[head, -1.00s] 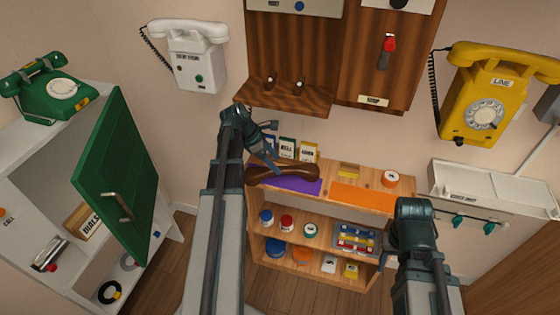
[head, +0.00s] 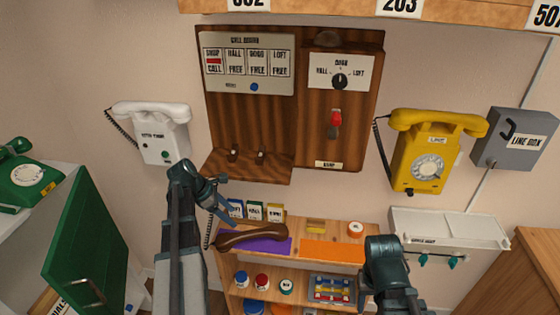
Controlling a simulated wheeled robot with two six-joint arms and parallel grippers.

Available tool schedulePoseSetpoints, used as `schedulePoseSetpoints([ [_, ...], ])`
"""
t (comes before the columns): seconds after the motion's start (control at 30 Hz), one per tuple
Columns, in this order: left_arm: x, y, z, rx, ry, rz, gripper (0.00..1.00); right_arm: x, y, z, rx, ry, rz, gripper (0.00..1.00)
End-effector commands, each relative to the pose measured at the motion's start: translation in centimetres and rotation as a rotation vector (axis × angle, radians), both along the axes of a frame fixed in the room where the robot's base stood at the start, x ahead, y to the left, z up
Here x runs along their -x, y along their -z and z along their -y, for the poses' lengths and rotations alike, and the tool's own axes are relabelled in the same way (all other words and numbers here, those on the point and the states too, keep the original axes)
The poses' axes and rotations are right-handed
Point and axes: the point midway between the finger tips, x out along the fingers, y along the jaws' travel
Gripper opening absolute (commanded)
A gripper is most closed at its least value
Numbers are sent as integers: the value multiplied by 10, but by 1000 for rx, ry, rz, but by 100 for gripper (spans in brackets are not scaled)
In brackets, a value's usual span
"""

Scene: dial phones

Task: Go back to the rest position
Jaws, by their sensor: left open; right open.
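My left gripper (head: 222,200) is open and empty, in front of the wall just above the brown handset. The brown handset (head: 250,237) lies on the purple mat (head: 277,246) on top of the wooden shelf unit; a cord hangs near its left end. My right gripper (head: 384,250) is low on the right, in front of the shelf's right end, with no object seen in it; its fingers are mostly hidden behind its wrist.
A green cabinet door (head: 85,255) stands open at left. A white phone (head: 158,132), a wooden call board (head: 295,140), a yellow phone (head: 425,155) and a grey line box (head: 515,138) are on the wall. An orange mat (head: 332,251) lies beside the purple one. A white tray (head: 450,229) is at right.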

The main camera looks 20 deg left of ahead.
Motion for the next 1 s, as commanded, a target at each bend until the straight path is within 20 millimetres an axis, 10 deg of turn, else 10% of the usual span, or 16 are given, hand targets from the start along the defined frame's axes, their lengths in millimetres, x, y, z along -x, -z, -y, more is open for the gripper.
schedulePoseSetpoints([
  [0.27,-1,2,32,-48,133,12,75,0,-2,0,0,0,0,50],
  [0.7,37,13,231,-374,1252,136,75,0,-11,0,0,0,0,50],
  [1.0,95,12,327,-522,2070,230,75,0,-18,0,0,0,0,50],
])
